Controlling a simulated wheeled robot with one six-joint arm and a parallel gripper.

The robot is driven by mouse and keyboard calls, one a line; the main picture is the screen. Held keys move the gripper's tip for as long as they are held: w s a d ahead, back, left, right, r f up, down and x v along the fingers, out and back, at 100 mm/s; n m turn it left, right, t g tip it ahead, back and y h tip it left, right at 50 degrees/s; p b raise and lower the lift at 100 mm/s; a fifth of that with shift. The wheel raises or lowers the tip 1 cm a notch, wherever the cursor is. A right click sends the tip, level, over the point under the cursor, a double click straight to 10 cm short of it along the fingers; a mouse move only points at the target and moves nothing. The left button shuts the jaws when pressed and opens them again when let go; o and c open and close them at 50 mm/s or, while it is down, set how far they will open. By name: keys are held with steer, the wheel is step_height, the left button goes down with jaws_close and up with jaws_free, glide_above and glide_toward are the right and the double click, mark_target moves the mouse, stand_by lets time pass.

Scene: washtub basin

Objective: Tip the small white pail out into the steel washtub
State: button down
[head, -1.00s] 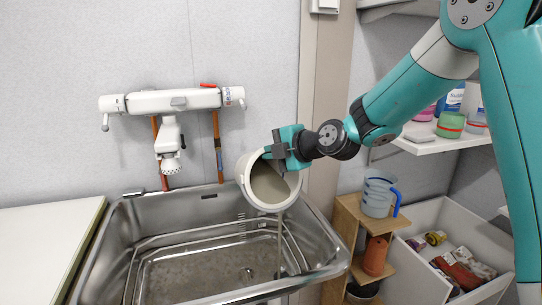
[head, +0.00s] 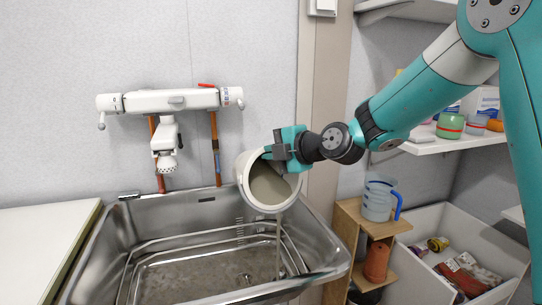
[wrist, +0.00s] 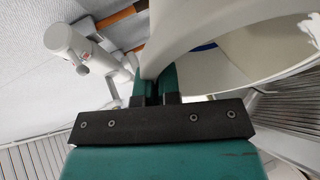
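The small white pail (head: 246,182) hangs over the right part of the steel washtub (head: 175,215), tilted well over with its mouth toward the head camera. Greyish content shows inside it. A thin grey stream (head: 278,245) runs from its lower lip down into the tub. My gripper (head: 283,150) is shut on the pail's rim at its upper right. In the wrist view, my gripper's fingers (wrist: 157,85) pinch the pail's wall (wrist: 215,20); most of the pail is out of that view.
A white wall tap (head: 170,101) with a spray head is left of the pail. A wooden stand (head: 352,215) with a clear blue-handled jug (head: 377,200) is right of the tub. A white bin (head: 440,218) and wall shelf (head: 450,144) lie further right. A white counter (head: 45,235) is at left.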

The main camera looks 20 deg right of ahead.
steer(key=shift+s+d+r+n+t+y+b, duration=0.15)
steer(key=shift+s+t+b, duration=0.3)
steer(key=shift+b, duration=1.15)
steer(key=shift+s+d+r+n+t+y+b, duration=0.15)
steer(key=shift+s+t+b, duration=0.25)
steer(key=shift+b, duration=1.15)
steer(key=shift+s+a, duration=0.1)
